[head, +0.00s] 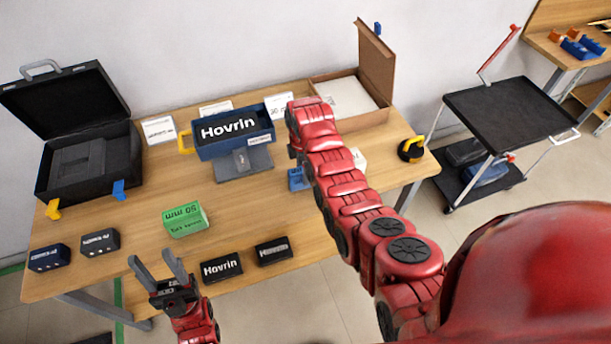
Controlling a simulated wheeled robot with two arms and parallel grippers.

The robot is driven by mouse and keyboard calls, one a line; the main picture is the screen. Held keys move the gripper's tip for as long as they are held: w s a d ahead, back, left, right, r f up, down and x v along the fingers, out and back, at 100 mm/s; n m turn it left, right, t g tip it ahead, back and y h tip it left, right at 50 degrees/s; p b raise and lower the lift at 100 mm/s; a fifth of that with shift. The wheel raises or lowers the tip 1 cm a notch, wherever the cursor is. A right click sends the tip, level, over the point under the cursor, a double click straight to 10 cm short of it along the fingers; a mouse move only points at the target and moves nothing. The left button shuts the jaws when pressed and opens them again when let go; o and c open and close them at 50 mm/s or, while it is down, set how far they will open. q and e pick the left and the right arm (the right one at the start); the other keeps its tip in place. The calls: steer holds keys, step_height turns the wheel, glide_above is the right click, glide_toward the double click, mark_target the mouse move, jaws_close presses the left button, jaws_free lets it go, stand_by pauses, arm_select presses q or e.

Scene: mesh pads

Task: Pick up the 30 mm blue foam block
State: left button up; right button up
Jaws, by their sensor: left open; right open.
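I cannot single out a 30 mm blue foam block for certain. A small blue piece (297,179) sits on the table, partly hidden by my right arm, with no readable label. A green block (186,219) marked 50 mm lies left of the table's middle. My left gripper (153,260) is open and empty near the table's front edge, in front of the green block and apart from it. My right arm reaches over the table's right part. Its gripper is hidden from view.
An open black case (112,165) stands at the left. A blue bin (205,147) marked Hovrin and an open cardboard box (362,118) stand at the back. Several dark boxes, including one marked Hovrin (222,267), lie along the front. A black cart (515,110) stands right.

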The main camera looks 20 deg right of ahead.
steer(key=shift+w+d+f+p, duration=0.1)
steer(key=shift+f+p, duration=0.4)
steer(key=shift+f, duration=1.4)
jaws_close()
